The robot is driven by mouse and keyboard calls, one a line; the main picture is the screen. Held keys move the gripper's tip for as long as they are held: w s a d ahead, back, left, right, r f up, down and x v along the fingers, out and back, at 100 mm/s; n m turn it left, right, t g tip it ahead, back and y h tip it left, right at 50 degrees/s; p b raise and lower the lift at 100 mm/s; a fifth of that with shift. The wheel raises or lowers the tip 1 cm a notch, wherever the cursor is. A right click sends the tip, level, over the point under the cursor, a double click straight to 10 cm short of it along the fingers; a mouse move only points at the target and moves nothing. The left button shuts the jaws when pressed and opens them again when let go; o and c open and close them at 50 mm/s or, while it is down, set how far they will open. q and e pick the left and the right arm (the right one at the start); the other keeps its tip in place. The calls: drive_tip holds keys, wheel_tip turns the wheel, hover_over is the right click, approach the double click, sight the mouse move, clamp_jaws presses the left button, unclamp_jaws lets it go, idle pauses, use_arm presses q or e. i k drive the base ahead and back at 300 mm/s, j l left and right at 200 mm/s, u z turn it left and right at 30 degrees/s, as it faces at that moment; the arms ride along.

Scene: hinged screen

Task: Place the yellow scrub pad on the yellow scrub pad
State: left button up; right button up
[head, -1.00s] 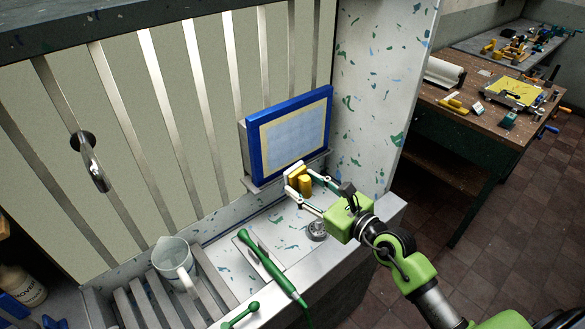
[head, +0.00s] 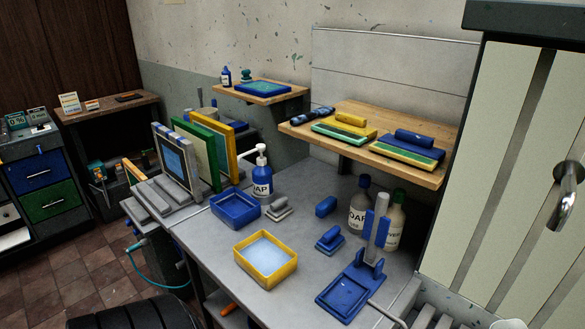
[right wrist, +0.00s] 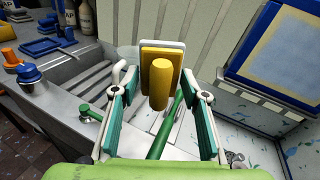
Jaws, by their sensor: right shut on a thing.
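In the right wrist view, my right gripper (right wrist: 158,100) is shut on a yellow scrub pad (right wrist: 160,57) with a rounded yellow handle and a pale layer behind it. The pad is upright between the fingers, above a green tool (right wrist: 162,138). In the head view, another yellow scrub pad (head: 352,119), with a cylindrical handle, lies on the wooden shelf (head: 438,179). Neither gripper shows in the head view.
A blue pad (head: 414,137) sits to the right on the shelf. A blue-framed screen (right wrist: 235,60) stands to my right gripper's right.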

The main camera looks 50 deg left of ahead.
sight(302, 229)
drive_tip(key=j+u, duration=0.15)
drive_tip(key=u, duration=1.5)
drive_tip(key=i+j+u, duration=0.15)
drive_tip(key=j, duration=0.25)
drive_tip(key=i+j+u, duration=0.15)
drive_tip(key=i+j, duration=0.2)
drive_tip(key=i, duration=0.35)
